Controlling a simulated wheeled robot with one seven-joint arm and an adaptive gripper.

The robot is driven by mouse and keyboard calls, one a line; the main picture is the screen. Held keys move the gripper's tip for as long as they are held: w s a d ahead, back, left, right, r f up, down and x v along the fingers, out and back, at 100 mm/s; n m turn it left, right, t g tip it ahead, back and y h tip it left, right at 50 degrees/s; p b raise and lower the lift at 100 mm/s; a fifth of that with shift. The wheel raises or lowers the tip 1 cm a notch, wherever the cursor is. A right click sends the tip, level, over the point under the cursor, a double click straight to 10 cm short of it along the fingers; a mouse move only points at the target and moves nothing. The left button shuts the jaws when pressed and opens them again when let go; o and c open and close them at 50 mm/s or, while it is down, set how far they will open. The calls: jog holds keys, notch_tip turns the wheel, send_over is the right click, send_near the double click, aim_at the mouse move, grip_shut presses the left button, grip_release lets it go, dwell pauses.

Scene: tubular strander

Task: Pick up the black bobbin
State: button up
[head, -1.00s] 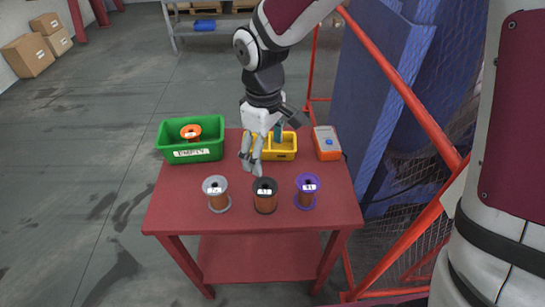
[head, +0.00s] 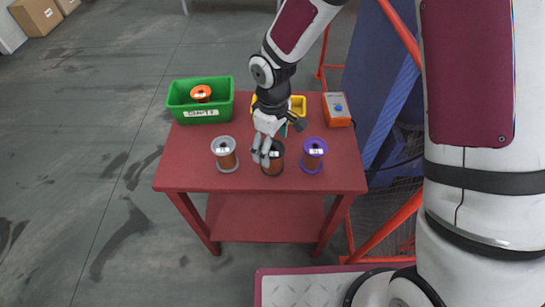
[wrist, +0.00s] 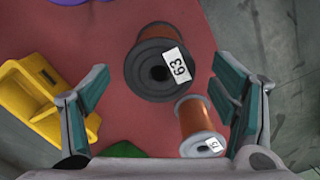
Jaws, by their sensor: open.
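The black bobbin (head: 273,167), wound with copper-coloured wire, stands upright on the red table between two other bobbins. In the wrist view the black bobbin (wrist: 152,86) lies ahead between my spread fingers, with a white label reading 63. My gripper (head: 262,158) is open and empty, pointing down over the left side of the black bobbin and partly hiding it in the head view. In the wrist view both fingers of my gripper (wrist: 160,70) are apart, with clear gaps on each side of the bobbin.
A grey bobbin (head: 225,156) stands close left, a purple bobbin (head: 313,157) right. Behind are a green bin (head: 206,115) with an orange bobbin (head: 201,93), a yellow bin (head: 298,105) partly behind my arm, and an orange box (head: 337,113). The front of the red table (head: 245,182) is clear.

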jog(key=shift+f, duration=1.5)
jog(key=c, duration=1.8)
grip_shut()
jog(key=shift+w+r, duration=0.1)
